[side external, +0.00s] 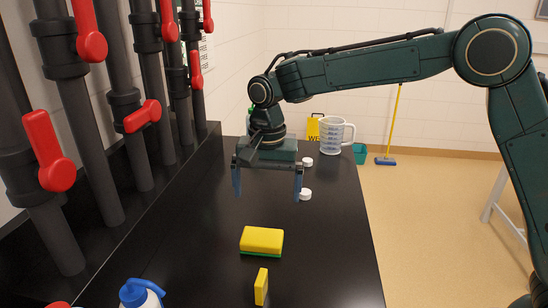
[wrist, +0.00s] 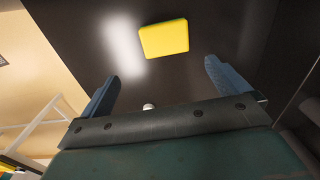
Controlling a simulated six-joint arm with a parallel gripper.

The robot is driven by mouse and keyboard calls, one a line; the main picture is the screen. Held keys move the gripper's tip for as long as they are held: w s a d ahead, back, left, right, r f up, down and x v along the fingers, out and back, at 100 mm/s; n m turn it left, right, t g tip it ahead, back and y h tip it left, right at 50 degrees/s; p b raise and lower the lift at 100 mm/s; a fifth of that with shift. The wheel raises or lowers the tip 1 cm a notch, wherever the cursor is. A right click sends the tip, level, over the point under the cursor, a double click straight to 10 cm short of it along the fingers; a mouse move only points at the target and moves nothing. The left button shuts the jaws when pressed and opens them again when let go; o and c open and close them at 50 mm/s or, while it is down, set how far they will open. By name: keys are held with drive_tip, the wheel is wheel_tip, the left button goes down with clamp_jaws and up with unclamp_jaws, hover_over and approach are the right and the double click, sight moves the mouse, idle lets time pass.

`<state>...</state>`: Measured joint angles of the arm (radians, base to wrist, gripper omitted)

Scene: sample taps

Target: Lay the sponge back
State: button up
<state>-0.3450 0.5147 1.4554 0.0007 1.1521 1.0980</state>
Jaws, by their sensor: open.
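The sponge (side external: 262,239), yellow on top with a green underside, lies flat on the black counter in the side view. In the wrist view a yellow block (wrist: 164,39), which looks like the sponge's top, lies beyond my fingertips. My gripper (side external: 267,190) is open and empty above the counter, behind the sponge in the side view and apart from it. Its two blue fingers also show spread in the wrist view (wrist: 160,77). A smaller yellow piece (side external: 261,287) stands on edge in front of the sponge.
Pipes with several red tap handles (side external: 142,116) line the left side. A white bottle with a blue top (side external: 141,292) stands at the front left. White caps (side external: 305,194) and a measuring jug (side external: 334,135) are farther back. The counter (side external: 330,255) right of the sponge is clear.

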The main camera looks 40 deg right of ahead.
drive_tip(key=s+d+r+n+t, duration=0.3)
drive_tip(key=s+d+r+n, duration=0.1)
drive_tip(key=s+d+r, duration=0.8)
drive_tip(key=s+d+f+n+t, duration=0.1)
drive_tip(key=s+d+f+n, duration=0.1)
drive_tip(key=s, duration=0.7)
drive_tip(key=s+d+f+n+t, duration=0.1)
drive_tip(key=s+d+f+n, duration=0.1)
drive_tip(key=s, duration=0.7)
drive_tip(key=shift+d+f+n, duration=0.25)
drive_tip(key=shift+d+n, duration=0.05)
drive_tip(key=shift+d, duration=0.3)
